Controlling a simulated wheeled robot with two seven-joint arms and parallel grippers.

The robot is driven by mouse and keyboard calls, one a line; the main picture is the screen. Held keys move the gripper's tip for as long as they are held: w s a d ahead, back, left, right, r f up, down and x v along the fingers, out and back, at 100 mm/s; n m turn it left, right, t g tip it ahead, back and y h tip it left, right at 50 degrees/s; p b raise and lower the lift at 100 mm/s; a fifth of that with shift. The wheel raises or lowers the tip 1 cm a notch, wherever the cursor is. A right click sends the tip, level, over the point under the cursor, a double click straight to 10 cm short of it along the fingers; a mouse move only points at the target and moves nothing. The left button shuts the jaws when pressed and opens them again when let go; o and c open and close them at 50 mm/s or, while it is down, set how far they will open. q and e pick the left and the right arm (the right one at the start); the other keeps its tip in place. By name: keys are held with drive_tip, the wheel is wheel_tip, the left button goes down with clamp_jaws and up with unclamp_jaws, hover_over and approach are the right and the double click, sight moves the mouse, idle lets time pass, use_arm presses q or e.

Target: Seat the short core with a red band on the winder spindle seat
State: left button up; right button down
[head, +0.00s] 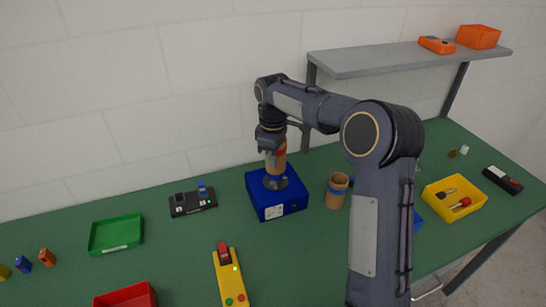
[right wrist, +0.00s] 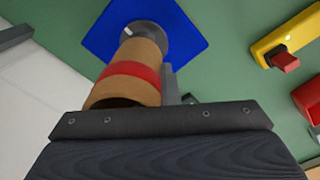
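The short core (head: 281,158), a tan tube with a red band, stands over the grey spindle seat (head: 275,182) on top of the blue winder (head: 262,199). In the right wrist view the core (right wrist: 121,90) reaches from near my palm to the round grey seat (right wrist: 149,38). Its lower end appears to meet the seat, but contact is unclear. My right gripper (head: 271,160) is at the core from above. One finger shows along the core's side; the other is hidden, so its grip is unclear. My left gripper is out of view.
A tan core with a blue band (head: 337,191) stands right of the winder. A black device (head: 192,203) is to its left, and a yellow control box (head: 229,280) is in front. A green tray (head: 115,236) and yellow bin (head: 433,206) lie farther out. A shelf (head: 385,61) hangs behind.

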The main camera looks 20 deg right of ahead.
drive_tip(key=shift+f+b, duration=0.3)
drive_tip(key=shift+f, duration=0.3)
drive_tip(key=c, duration=1.6)
unclamp_jaws()
drive_tip(key=shift+r, duration=0.1)
wheel_tip(320, 180, up, 8)
drive_tip(key=shift+f, duration=0.15)
